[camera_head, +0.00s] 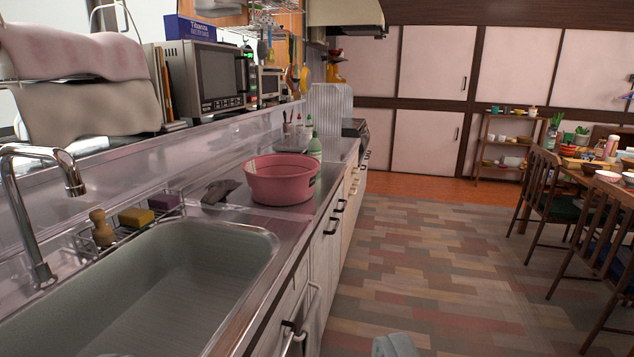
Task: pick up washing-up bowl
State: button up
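The washing-up bowl (281,184) is a round pink tub. It stands upright on the metal counter, just beyond the sink and close to the counter's front edge. Its inside shows only in part over the near rim. A small grey piece of what looks like my gripper (396,345) shows at the bottom edge of the view, over the floor. It is well apart from the bowl, on the near side and lower in the picture. Its fingers are cut off by the frame, so I cannot see whether it is open or shut.
The sink (150,285) and tap (35,200) are at the near left. A wire rack (130,225) holds sponges. A dark object (220,191) lies left of the bowl and a green bottle (315,147) stands behind it. The tiled floor is clear; chairs (545,190) stand right.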

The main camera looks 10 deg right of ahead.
aim_at(279, 180)
jog(key=i+l+u, duration=0.25)
jog(key=i+l, duration=0.3)
jog(key=i+l+u, duration=0.3)
jog(key=i+l, duration=0.2)
jog(key=l, duration=0.15)
jog(key=i+l+u, duration=0.1)
jog(key=l, duration=0.25)
jog(key=i+l+u, duration=0.15)
jog(key=i+l, duration=0.15)
jog(key=i+l+u, duration=0.15)
jog(key=l, duration=0.35)
jog(key=i+l+u, duration=0.1)
jog(key=l, duration=0.35)
jog(key=i, duration=0.1)
